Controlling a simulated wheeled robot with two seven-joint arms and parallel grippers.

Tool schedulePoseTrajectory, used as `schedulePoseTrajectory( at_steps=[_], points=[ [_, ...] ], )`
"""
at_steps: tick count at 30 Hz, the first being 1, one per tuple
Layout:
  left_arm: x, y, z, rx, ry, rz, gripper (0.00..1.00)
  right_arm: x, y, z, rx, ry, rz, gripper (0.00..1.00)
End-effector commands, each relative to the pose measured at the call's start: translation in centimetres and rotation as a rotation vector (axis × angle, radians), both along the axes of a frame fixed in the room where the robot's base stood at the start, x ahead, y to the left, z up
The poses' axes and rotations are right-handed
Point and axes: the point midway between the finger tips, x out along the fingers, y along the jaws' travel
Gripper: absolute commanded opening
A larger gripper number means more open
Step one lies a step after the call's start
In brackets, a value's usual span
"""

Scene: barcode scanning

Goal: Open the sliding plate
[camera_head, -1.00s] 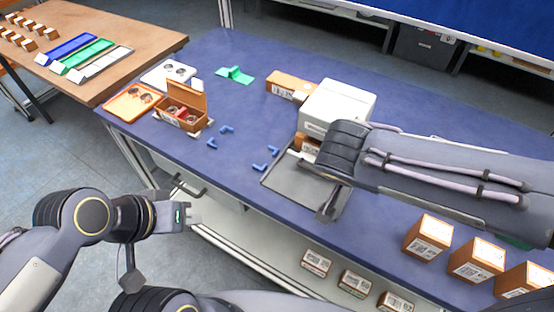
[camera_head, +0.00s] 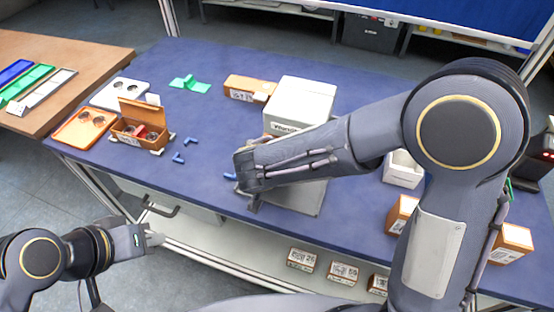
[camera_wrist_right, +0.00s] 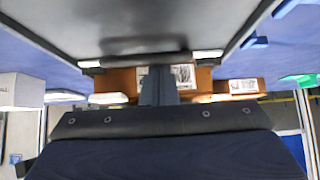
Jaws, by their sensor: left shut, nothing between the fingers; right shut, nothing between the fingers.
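A wide dark grey surface in the right wrist view (camera_wrist_right: 180,25) appears to be this plate. My right gripper (camera_head: 254,204) is at the plate's near left side, mostly hidden behind its own wrist. In the right wrist view its shut fingers (camera_wrist_right: 158,86) stand before an orange-brown box (camera_wrist_right: 122,82), with nothing held. My left gripper (camera_head: 158,237) is shut and empty, off the table's front left edge.
An open orange box (camera_head: 139,126), an orange tray (camera_head: 84,127), a white tray (camera_head: 119,93) and a green part (camera_head: 190,84) lie on the blue table's left side. Small blue parts (camera_head: 190,141) lie nearer. Boxes (camera_head: 302,260) stand on the lower shelf.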

Motion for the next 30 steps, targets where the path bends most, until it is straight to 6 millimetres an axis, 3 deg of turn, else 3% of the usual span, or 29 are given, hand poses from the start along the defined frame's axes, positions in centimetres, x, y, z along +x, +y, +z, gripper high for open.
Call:
schedulePoseTrajectory(
  at_steps=[14, 20, 30],
  points=[
    [0.0, 0.0, -0.5, 0.0, 0.0, 0.0, 0.0, 0.1, 0.0, -0.5, 0.001, -0.003, 0.001, 0.0],
    [0.0, 0.0, -4.3, 0.0, 0.0, 0.0, 0.0, -1.7, 1.0, -1.1, 0.006, -0.009, 0.0, 0.0],
    [0.0, 0.0, -10.2, 0.0, 0.0, 0.0, 0.0, -8.0, 3.5, -1.0, 0.004, -0.003, 0.005, 0.0]
  ],
)
